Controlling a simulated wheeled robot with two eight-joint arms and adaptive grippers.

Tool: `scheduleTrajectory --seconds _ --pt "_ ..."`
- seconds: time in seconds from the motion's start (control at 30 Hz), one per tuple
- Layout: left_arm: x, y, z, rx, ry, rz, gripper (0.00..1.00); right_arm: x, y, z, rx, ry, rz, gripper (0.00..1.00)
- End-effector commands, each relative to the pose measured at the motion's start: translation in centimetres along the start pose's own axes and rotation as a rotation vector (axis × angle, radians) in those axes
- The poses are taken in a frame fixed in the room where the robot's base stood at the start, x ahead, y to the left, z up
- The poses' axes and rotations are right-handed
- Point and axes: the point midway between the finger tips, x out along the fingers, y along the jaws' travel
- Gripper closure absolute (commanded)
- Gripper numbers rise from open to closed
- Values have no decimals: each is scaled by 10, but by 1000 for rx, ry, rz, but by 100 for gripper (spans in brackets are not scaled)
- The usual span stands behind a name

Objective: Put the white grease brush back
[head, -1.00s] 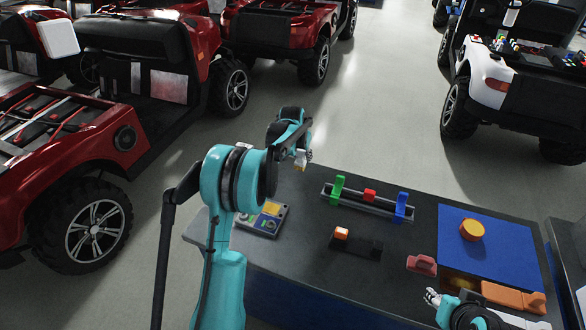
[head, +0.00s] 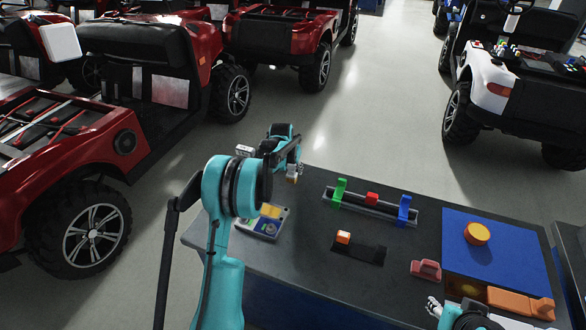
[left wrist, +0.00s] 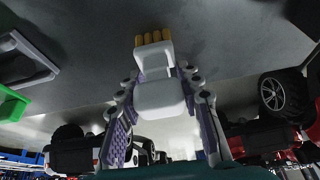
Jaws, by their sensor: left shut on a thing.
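The white grease brush (left wrist: 159,95) is in the left wrist view, with a broad white body and orange-yellow bristles pointing to the top of the picture. My left gripper (left wrist: 160,92) is shut on it, one finger on each side. In the head view the left gripper (head: 297,168) is over the table's far left edge, with the brush (head: 292,179) small below it. The brush looks clear of the table. My right gripper (head: 433,305) is at the front right of the table, too small to tell if open or shut.
On the dark table (head: 310,265) are a grey panel (head: 264,222) with a yellow patch, a rail with green and blue holders (head: 372,205), a black tray (head: 365,253) with an orange-and-white block, a red handled piece (head: 426,270) and a blue mat (head: 512,258). Red vehicles stand behind left.

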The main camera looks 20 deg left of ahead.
Motion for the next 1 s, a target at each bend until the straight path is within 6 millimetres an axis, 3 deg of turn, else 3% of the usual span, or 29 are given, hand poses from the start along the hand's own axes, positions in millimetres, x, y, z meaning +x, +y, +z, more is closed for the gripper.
scheduleTrajectory --seconds 0.03,0.1,0.47,0.57,1.0 --pt "2 0 1 0 0 0 60 1 0 1 0 0 0 60" --pt "1 0 0 0 0 0 44 1 0 0 0 0 0 60" --pt "-3 0 -1 0 0 0 44 -2 0 -2 0 0 0 60" --pt "-16 0 -2 0 0 0 44 -5 0 -4 0 0 0 60" --pt "-106 0 -2 0 0 0 44 -23 0 -16 0 0 0 60"
